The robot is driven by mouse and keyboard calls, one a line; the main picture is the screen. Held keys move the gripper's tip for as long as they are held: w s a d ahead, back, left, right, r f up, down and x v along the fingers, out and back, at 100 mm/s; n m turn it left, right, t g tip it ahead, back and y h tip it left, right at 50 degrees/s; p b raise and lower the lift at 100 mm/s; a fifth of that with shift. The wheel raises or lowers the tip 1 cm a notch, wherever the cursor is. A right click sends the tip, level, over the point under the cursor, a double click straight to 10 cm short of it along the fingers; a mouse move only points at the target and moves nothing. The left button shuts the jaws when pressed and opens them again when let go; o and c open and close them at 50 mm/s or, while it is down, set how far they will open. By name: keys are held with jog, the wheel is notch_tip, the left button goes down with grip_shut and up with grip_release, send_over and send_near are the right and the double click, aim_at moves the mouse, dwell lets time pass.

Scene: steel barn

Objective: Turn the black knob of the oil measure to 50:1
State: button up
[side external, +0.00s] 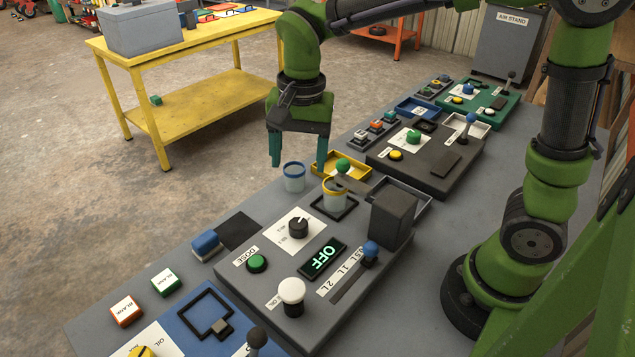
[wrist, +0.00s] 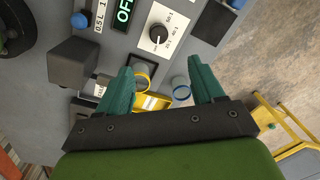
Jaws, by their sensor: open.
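The oil measure is a grey panel (side external: 345,268) in the front middle of the bench. Its black knob (side external: 299,228) sits on a white dial plate; it also shows in the wrist view (wrist: 158,35), with a light pointer line. The lit display (side external: 322,258) reads OFF. My gripper (side external: 298,158) is open and empty, fingers pointing down, above and beyond the panel. In the wrist view, the knob lies ahead of the gap between the fingertips (wrist: 161,70), clear of both.
A blue-rimmed cup (side external: 294,178) and yellow-rimmed cup (side external: 334,194) stand below and near my fingers. Other panels (side external: 425,158) lie behind.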

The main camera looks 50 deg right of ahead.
aim_at(298, 224)
jog(key=f+m, duration=0.1)
jog(key=f, duration=0.4)
jog(key=f+m, duration=0.2)
jog(key=f, duration=0.3)
jog(key=w+f+m, duration=0.1)
jog(key=f, duration=0.4)
jog(key=shift+a+f+m+g+h, duration=0.15)
jog(key=shift+f+m+g+h, duration=0.15)
jog(key=shift+f+m, duration=0.1)
jog(key=shift+r, duration=0.1)
jog(key=c, duration=1.1)
jog(key=shift+o, duration=0.2)
